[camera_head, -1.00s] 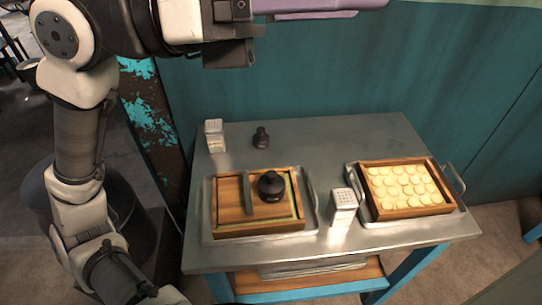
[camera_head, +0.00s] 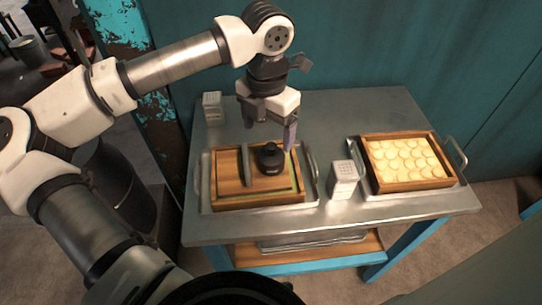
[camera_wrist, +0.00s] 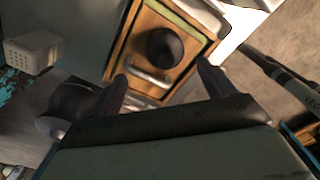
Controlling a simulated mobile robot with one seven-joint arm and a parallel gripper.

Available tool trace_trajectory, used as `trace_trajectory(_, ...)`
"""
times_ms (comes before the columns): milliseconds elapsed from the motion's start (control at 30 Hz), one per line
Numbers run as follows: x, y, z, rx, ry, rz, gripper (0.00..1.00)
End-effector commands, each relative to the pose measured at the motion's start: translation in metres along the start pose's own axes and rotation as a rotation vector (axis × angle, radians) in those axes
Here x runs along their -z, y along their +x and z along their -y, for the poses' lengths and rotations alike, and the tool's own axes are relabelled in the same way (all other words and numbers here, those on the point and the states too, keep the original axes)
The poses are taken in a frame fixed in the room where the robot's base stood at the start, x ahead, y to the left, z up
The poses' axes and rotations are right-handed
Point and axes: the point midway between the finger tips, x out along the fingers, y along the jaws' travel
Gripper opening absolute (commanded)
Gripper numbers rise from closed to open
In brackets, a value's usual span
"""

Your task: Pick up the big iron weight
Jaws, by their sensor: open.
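The big iron weight (camera_head: 271,160) is black with a round knob. It stands on the wooden lid (camera_head: 230,175) of a wooden box in a metal tray, beside the lid's bar handle. My gripper (camera_head: 268,126) is open and empty, pointing down above and slightly behind the weight, apart from it. In the wrist view the weight (camera_wrist: 161,48) shows as a dark round shape beyond and between my open fingers (camera_wrist: 163,76).
A white perforated box (camera_head: 343,180) stands right of the tray, and another (camera_head: 213,108) stands at the table's back left. A second tray (camera_head: 458,150) at right holds a wooden box of pale round pieces (camera_head: 408,162). The metal table (camera_head: 340,115) is clear at the back middle.

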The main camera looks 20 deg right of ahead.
Motion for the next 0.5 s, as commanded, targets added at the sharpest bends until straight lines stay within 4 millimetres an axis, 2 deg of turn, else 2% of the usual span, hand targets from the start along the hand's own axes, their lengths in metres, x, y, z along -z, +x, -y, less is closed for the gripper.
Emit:
trace_trajectory(100,0.0,0.016,0.0,0.003,-0.001,0.001,0.82)
trace_trajectory(333,0.0,0.031,0.003,0.004,0.001,0.001,0.82)
trace_trajectory(500,-0.001,0.056,0.01,0.006,0.001,0.0,0.82)
